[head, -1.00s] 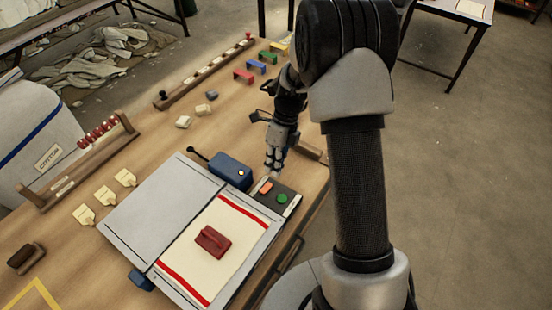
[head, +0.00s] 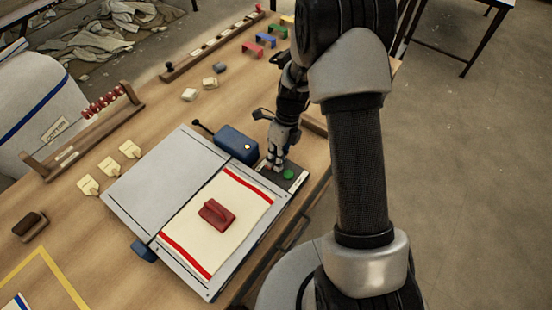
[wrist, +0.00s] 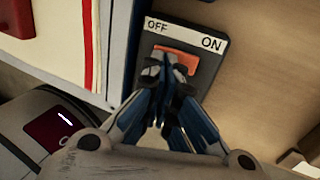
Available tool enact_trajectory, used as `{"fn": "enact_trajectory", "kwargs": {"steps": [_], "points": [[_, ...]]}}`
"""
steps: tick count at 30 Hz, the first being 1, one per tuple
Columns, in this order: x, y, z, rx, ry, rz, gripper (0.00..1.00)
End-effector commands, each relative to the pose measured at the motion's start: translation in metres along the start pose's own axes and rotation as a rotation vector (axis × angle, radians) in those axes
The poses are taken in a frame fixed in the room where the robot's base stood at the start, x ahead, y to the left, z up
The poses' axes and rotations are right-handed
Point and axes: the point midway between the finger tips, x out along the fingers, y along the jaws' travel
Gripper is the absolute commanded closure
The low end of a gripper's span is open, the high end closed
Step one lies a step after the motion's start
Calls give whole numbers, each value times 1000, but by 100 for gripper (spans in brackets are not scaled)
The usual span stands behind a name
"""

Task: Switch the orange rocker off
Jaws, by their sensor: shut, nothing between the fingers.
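The orange rocker (wrist: 176,58) sits on a dark switch plate (wrist: 210,62) marked OFF at the left and ON at the right in the wrist view. My gripper (wrist: 168,62) is shut and empty, its fingertips over the lower left part of the rocker. I cannot tell whether they touch it or which way it is tipped. In the head view my gripper (head: 271,166) is down at the switch plate and hides the rocker. A green round button (head: 288,174) shows beside it on the same plate.
A blue box (head: 237,145) with a lever stands just left of my gripper. The folding board (head: 165,180) holds a cream cloth (head: 240,205) with red stripes, and a red handled block (head: 216,213) rests on the cloth. Bare wood lies right of the plate.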

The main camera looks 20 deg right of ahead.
Motion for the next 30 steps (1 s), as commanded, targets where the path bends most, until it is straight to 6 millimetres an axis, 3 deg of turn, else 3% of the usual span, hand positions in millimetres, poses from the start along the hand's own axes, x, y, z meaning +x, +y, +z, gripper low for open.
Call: {"fn": "enact_trajectory", "kwargs": {"steps": [4,30], "points": [[4,4,0,0,3,-73,100],[-1,-13,0,1,3,-69,100]]}}
